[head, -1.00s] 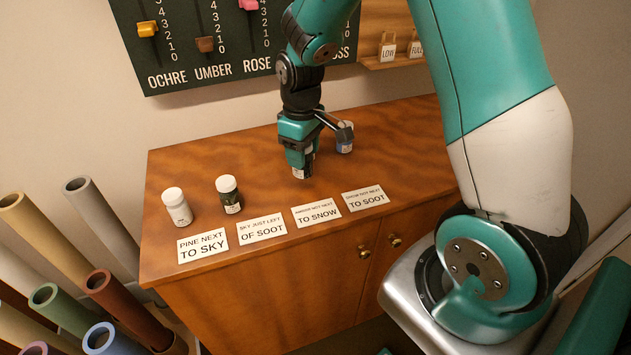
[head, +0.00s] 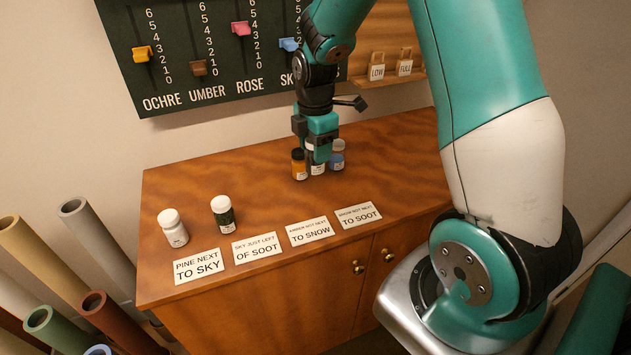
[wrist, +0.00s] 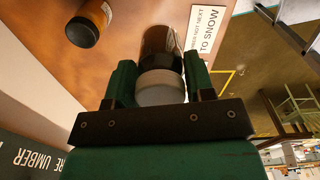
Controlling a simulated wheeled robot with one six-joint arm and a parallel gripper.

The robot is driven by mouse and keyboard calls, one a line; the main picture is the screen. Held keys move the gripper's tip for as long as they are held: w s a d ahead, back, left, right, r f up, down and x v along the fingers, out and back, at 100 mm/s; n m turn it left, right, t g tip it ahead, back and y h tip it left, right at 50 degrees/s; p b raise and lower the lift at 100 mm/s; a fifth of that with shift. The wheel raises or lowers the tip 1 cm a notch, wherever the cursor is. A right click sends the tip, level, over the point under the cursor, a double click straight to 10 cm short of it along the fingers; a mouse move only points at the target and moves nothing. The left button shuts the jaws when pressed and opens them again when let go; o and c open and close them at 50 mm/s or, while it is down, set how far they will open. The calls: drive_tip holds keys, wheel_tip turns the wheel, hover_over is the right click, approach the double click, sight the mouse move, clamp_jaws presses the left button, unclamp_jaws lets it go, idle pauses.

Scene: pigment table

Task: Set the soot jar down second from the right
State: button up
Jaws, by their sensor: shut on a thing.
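My gripper (head: 318,152) is shut on the soot jar (head: 317,170), a dark jar with a pale label, between the amber jar and the blue jar. In the wrist view the soot jar (wrist: 158,62) shows its dark body and pale lid between the fingers. Whether its base touches the table is unclear. The amber jar (head: 299,166), with a dark lid, stands just left of it. The blue jar (head: 337,156) stands just right, partly behind the gripper. The white jar (head: 173,229) and the green jar (head: 223,216), with a white lid, stand further left.
The wooden cabinet top (head: 260,195) carries several clue cards along its front edge, such as "Pine next to sky" (head: 198,266) and "Sky just left of soot" (head: 257,248). Clear wood lies between the green and amber jars. A slider board (head: 200,90) hangs behind.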

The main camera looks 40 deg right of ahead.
wheel_tip(320, 180, down, 10)
drive_tip(key=shift+p, duration=0.35)
drive_tip(key=shift+f, duration=0.15)
drive_tip(key=o, duration=1)
drive_tip(key=shift+c, duration=0.2)
